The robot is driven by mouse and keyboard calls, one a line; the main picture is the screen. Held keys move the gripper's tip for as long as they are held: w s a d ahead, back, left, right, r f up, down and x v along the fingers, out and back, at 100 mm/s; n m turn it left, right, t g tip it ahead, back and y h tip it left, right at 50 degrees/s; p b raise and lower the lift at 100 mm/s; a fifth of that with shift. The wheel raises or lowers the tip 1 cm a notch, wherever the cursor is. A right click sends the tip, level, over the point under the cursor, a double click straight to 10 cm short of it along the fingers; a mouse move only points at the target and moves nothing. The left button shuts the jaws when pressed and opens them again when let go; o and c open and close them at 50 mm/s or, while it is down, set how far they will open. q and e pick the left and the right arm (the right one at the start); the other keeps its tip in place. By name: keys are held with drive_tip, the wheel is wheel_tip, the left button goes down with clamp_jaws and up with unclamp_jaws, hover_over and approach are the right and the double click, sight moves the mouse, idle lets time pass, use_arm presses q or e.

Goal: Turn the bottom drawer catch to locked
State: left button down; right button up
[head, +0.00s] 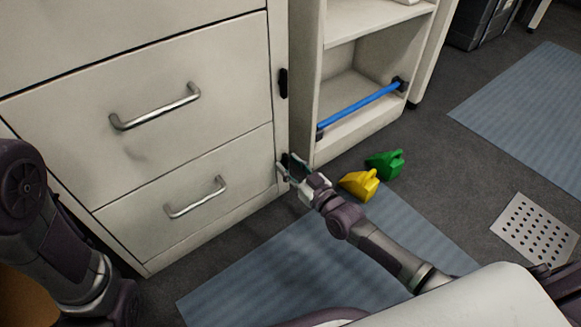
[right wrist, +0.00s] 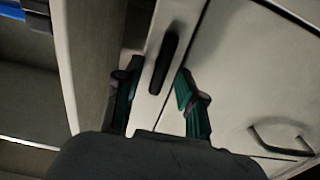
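The bottom drawer (head: 150,215) of the pale cabinet is closed, with a metal handle (head: 195,197). My right gripper (head: 288,168) is at the cabinet's front right post, beside this drawer, and covers most of the catch there in the head view. In the right wrist view a dark, elongated catch (right wrist: 164,62) lies roughly along the pale post. The right gripper's green-padded fingers (right wrist: 155,88) are apart, one on each side of the catch's near end; I cannot tell whether they touch it. My left arm shows at the left, but its gripper is out of view.
Another dark catch (head: 283,82) is higher on the same post, beside the upper drawer (head: 140,95). An open shelf with a blue bar (head: 358,110) stands to the right. Yellow (head: 360,184) and green (head: 385,163) objects lie on the floor near a blue mat (head: 270,270).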

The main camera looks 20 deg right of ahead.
drive_tip(key=shift+c, duration=0.3)
clamp_jaws()
